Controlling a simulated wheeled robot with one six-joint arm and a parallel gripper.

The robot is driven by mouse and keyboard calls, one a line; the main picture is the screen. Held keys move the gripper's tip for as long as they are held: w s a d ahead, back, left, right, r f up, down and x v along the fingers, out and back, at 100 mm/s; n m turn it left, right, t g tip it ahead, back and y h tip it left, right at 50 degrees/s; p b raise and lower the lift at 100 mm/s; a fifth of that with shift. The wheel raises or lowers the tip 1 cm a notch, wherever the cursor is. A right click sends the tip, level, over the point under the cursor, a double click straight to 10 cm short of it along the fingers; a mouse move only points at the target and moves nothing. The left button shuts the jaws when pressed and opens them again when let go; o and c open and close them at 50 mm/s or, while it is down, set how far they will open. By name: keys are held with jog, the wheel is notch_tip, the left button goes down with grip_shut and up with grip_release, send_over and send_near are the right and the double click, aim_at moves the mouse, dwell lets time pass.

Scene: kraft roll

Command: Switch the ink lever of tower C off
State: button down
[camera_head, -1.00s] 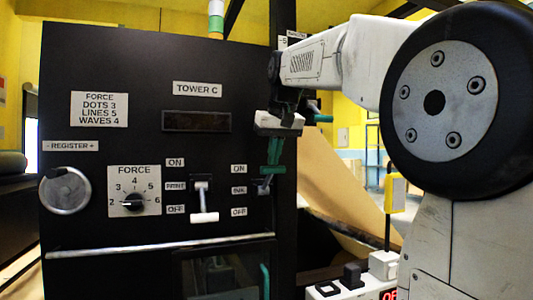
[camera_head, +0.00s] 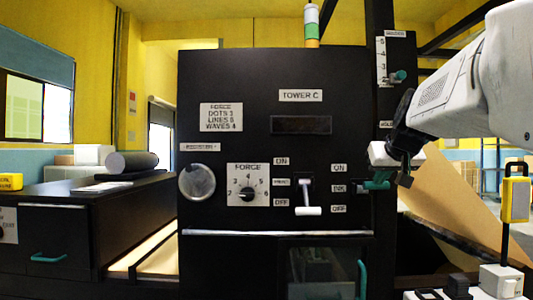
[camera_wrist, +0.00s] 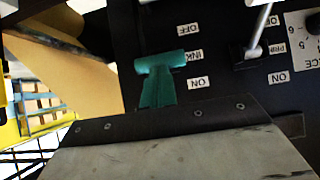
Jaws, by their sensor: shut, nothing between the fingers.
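The tower C panel (camera_head: 230,75) is black and upright.
The print lever (camera_head: 308,211), with a white handle hanging low, is close on the left. A force dial (camera_head: 248,196) and a round register knob (camera_head: 197,182) lie further left. A brown paper sheet (camera_head: 455,210) slopes at the right, near a yellow box (camera_head: 516,200).

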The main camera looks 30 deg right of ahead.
notch_tip(320, 180, down, 12)
jog(key=t, duration=0.1)
jog(key=shift+w+d+h, duration=0.2)
jog(key=shift+w+h, duration=0.1)
dwell(0.4)
jog(key=shift+r, duration=0.1)
dwell(0.4)
